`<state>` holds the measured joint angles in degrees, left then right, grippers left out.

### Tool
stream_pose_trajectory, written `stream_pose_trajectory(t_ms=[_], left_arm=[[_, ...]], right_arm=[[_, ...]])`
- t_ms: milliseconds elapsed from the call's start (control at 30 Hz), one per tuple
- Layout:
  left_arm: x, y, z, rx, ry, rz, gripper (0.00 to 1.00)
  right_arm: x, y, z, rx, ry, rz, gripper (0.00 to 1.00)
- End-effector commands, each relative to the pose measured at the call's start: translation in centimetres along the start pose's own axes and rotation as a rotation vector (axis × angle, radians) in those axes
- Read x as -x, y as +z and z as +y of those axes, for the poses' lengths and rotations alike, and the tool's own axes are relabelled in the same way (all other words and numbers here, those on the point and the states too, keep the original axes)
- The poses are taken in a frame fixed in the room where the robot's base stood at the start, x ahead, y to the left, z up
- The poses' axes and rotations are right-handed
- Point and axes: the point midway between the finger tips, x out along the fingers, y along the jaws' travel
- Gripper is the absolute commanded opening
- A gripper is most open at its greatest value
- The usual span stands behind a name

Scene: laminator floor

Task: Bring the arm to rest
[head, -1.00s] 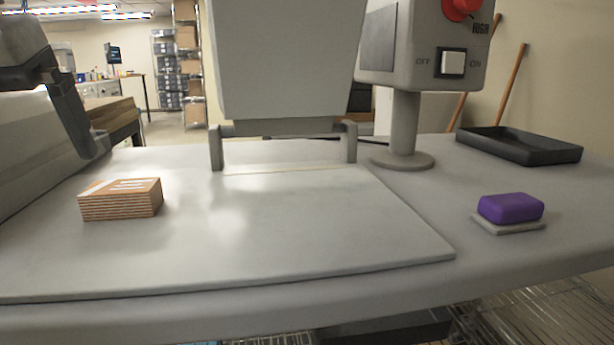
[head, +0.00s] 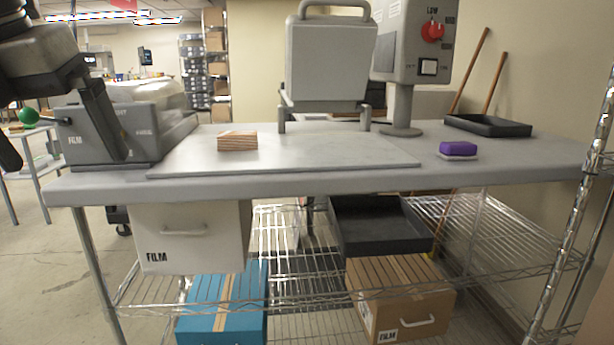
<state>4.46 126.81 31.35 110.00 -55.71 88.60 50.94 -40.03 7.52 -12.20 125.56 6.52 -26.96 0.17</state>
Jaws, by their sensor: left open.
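My left gripper (head: 68,158) is at the upper left of the head view, at the end of my dark arm. Its two fingers are spread wide and point down, with nothing held between them. The near finger is partly cut off by the left picture edge. The gripper appears in front of the grey film machine with a green knob (head: 28,116); I cannot tell how far apart they are. My right gripper is not in view.
A worktable (head: 330,184) bears a stack of orange-brown pieces (head: 238,141), a press (head: 330,60), a control box (head: 415,40), a purple block (head: 458,148) and a black tray (head: 488,125). Below are a white film box (head: 190,240), a blue box (head: 222,300) and a cardboard box (head: 400,300).

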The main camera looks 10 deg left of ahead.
Motion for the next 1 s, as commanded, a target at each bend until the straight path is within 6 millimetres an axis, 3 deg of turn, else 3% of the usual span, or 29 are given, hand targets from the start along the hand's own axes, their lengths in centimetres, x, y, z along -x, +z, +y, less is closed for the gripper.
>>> stream_pose_trajectory(t_ms=[367, 567, 667, 800, 933, 1000], left_arm=[[-7.2, -0.5, -2.4, 0.057, -0.468, 0.17, 1.0], [-11.5, -1.0, -4.5, 0.209, -0.839, 0.255, 1.0], [-14.3, -1.1, -5.5, 0.388, -1.082, 0.286, 1.0], [-19.2, -1.4, -5.8, 0.774, -1.373, 0.287, 1.0], [-25.1, -3.0, -5.1, 1.218, -1.494, 0.263, 1.0], [-28.6, -4.9, -4.8, 1.477, -1.491, 0.253, 1.0]], right_arm=[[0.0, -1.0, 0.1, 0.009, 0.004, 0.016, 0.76], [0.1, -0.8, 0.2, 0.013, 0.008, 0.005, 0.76], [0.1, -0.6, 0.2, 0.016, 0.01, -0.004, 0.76], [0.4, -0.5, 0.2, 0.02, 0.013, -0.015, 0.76], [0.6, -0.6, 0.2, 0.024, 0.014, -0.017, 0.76], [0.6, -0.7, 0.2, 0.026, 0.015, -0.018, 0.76]])
